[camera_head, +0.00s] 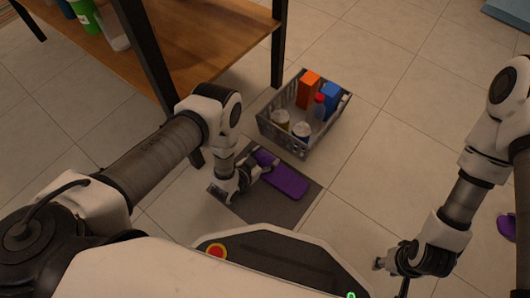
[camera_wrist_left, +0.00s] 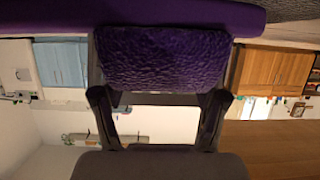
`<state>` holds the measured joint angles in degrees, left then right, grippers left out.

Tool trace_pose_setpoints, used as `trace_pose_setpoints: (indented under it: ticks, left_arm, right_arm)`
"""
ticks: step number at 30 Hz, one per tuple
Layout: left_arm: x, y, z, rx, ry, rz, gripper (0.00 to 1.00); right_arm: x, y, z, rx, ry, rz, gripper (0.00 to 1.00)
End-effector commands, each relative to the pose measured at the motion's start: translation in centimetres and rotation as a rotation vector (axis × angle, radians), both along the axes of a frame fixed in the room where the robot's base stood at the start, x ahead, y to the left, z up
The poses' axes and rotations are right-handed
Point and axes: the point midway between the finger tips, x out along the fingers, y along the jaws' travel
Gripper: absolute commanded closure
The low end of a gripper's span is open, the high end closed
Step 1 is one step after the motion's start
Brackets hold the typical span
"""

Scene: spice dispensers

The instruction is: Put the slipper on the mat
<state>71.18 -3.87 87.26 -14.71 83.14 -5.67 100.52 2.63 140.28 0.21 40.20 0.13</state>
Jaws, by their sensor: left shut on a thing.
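The purple slipper (camera_head: 284,179) lies over the dark grey mat (camera_head: 250,208) in the head view. I cannot tell whether its whole sole touches the mat. My left gripper (camera_head: 256,176) is shut on the slipper's left end, low over the mat. In the left wrist view the slipper's textured purple part (camera_wrist_left: 165,58) sits between the two fingers, with its long purple edge across the top. My right gripper (camera_head: 393,270) is at the lower right, away from the mat, with nothing visible in it. Its finger gap is unclear.
A grey basket (camera_head: 292,143) with boxes and bottles stands just behind the mat. A wooden shelf (camera_head: 190,45) with dark legs is at upper left. Another purple object (camera_head: 507,227) lies at the right edge, partly hidden. Tiled floor is clear between mat and right arm.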

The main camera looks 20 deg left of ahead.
Motion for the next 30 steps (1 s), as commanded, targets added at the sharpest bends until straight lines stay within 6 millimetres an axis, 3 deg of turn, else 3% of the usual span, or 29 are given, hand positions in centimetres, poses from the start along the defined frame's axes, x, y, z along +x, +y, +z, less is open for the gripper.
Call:
trace_pose_setpoints:
  ticks: [7,8,9,10,22,26,30]
  left_arm:
    - [0.0,0.1,-0.3,0.002,0.003,0.002,0.72]
    - [0.0,0.1,-0.2,0.002,0.003,0.002,0.2]
    - [0.0,0.1,-0.2,0.002,0.003,0.002,0.06]
    - [0.0,0.1,-0.2,0.002,0.003,0.002,0.02]
    - [-0.2,0.1,0.5,0.001,0.004,0.002,0.02]
    - [-2.1,0.9,1.7,0.001,0.006,0.004,0.02]
    - [-5.4,2.1,3.2,0.002,0.008,0.004,0.02]
  right_arm:
    - [0.0,0.0,-0.1,0.0,0.0,0.0,0.6]
    - [0.0,0.0,0.0,0.0,0.0,0.0,0.6]
    - [0.0,0.0,0.0,0.0,0.0,0.0,0.6]
    - [0.0,0.0,0.0,0.0,0.0,0.0,0.6]
    - [0.0,0.0,0.6,0.0,0.001,0.001,0.6]
    - [-0.1,0.0,2.4,0.0,0.003,0.004,0.6]
    - [-0.2,0.1,4.8,0.001,0.006,0.008,0.6]
